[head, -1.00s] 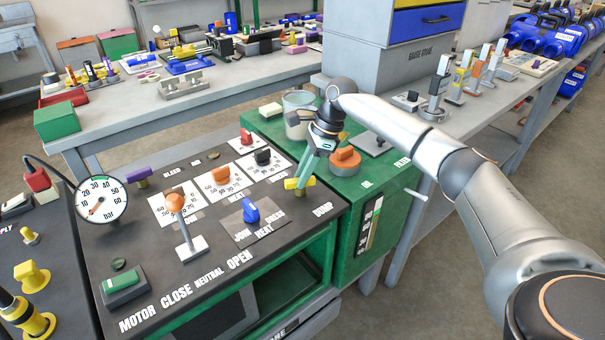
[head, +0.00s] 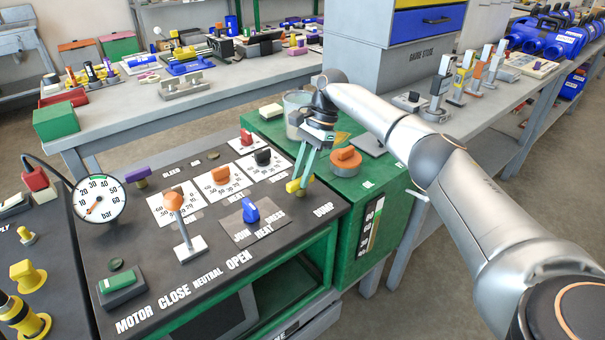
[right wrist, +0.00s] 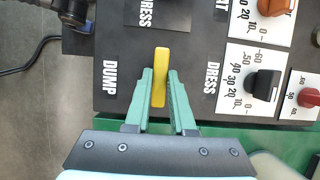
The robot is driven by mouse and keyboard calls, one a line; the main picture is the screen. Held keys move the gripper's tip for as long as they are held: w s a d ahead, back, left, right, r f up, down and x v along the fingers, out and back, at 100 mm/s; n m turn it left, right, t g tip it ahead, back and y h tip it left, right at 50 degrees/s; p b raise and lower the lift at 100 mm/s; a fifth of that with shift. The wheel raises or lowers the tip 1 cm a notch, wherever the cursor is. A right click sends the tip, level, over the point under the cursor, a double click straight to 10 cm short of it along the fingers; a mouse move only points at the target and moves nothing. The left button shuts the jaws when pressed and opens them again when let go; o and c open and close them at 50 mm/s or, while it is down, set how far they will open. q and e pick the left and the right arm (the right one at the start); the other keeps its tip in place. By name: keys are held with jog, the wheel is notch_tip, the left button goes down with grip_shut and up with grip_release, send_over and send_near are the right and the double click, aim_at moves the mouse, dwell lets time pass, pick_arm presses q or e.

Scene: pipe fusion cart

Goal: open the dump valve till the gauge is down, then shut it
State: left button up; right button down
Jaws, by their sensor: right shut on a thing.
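The yellow dump valve handle (head: 293,187) stands by the DUMP label at the right end of the dark panel. My right gripper (head: 299,184) reaches down to it with green fingers. In the right wrist view the yellow handle (right wrist: 160,77) lies between the fingers of the gripper (right wrist: 160,85), lengthwise with them, and they are shut on it. The round white gauge (head: 98,200), marked in bar, stands at the panel's left. Its needle points to the lower left, near the low end of the scale; the exact reading is too small to tell. My left gripper is out of view.
The panel holds a lever with an orange knob (head: 172,201), a blue knob (head: 250,210), a black knob (head: 262,157) and a green motor switch (head: 121,284). An orange knob (head: 346,159) sits on the green cabinet close to my right gripper.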

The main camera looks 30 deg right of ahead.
jog(key=c, duration=0.8)
grip_release()
jog(key=shift+o, duration=0.2)
jog(key=shift+r, duration=0.1)
jog(key=p+v, duration=0.3)
jog(key=v, duration=0.9)
jog(key=shift+r, duration=0.2)
